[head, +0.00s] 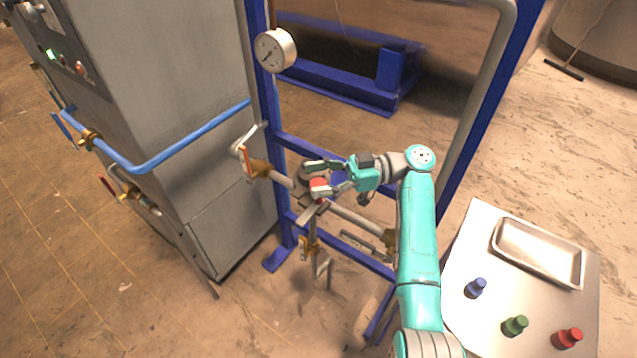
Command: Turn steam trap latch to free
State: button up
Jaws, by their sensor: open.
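The steam trap (303,176) appears as a dark rounded body on the grey pipe run in front of the blue frame, partly hidden by my gripper. A small red piece with a flat grey bar (311,212) below it shows at the trap, perhaps the latch; I cannot tell its setting. My gripper (314,177) is open and reaches in from the right, its fingers apart at the trap, close to the red piece. A blue patch shows between the fingers. I cannot tell whether they touch anything.
Orange-handled valve (248,163) and pressure gauge (275,50) sit left and above. Blue frame uprights (281,195) and a grey cabinet (190,110) bound the left. A table (466,250) at right holds a metal tray (540,251) and blue, green and red bottle-like items.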

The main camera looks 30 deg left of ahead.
notch_tip(320, 180, up, 8)
jog(key=shift+r, duration=0.1)
dwell(0.7)
